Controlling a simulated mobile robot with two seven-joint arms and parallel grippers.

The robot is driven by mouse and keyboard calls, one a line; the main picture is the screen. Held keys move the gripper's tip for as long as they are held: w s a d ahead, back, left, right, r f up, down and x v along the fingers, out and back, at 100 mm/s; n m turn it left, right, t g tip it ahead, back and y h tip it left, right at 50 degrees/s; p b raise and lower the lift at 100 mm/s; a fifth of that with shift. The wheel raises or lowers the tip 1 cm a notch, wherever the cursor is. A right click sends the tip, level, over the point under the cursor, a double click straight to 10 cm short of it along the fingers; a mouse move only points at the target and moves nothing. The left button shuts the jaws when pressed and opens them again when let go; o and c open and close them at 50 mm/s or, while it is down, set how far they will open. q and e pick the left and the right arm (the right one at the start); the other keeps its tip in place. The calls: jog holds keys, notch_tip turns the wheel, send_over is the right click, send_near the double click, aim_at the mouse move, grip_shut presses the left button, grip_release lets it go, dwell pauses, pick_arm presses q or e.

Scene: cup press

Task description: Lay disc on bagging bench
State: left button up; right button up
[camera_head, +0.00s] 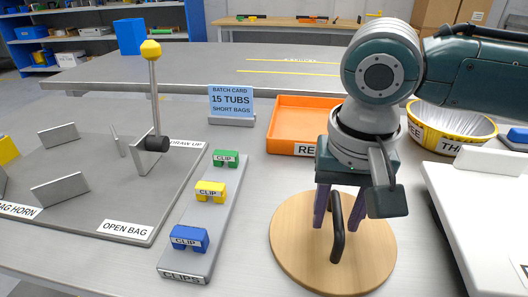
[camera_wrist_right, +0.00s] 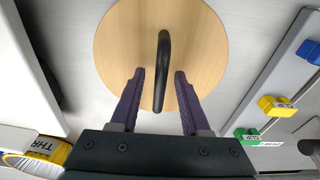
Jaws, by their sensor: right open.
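The disc (camera_head: 290,255) is a round pale wooden plate with a black arched handle (camera_head: 337,228). It lies on the grey bench (camera_head: 235,275), right of the clip strip. My right gripper (camera_head: 338,222) points down over the disc, its purple fingers on either side of the handle. In the right wrist view the open fingers (camera_wrist_right: 159,78) straddle the handle (camera_wrist_right: 161,60), with a gap on both sides, above the disc (camera_wrist_right: 120,40). I cannot tell whether the fingertips touch the disc. My left gripper is not in view.
A clip strip (camera_head: 222,215) with green, yellow and blue clips stands left of the disc. Behind are a batch card (camera_head: 231,101) and an orange tray (camera_head: 290,122). A yellow-rimmed bowl (camera_head: 450,130) and white board (camera_head: 470,210) are right. A grey fixture board (camera_head: 95,195) lies left.

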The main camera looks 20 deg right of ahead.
aim_at(338, 219)
notch_tip(338, 219, up, 11)
jog(key=s+p, duration=0.1)
jog(key=p, duration=0.3)
jog(key=s+a+f+n+t+y, duration=0.25)
jog(key=s+a+f+n, duration=0.3)
jog(key=s+a, duration=0.35)
jog(key=s+d+n+h, duration=0.1)
jog(key=s+d+n, duration=0.1)
jog(key=s+d, duration=0.4)
jog(key=shift+f+n, duration=0.3)
jog(key=shift+n, duration=0.05)
jog(key=shift+h, duration=0.25)
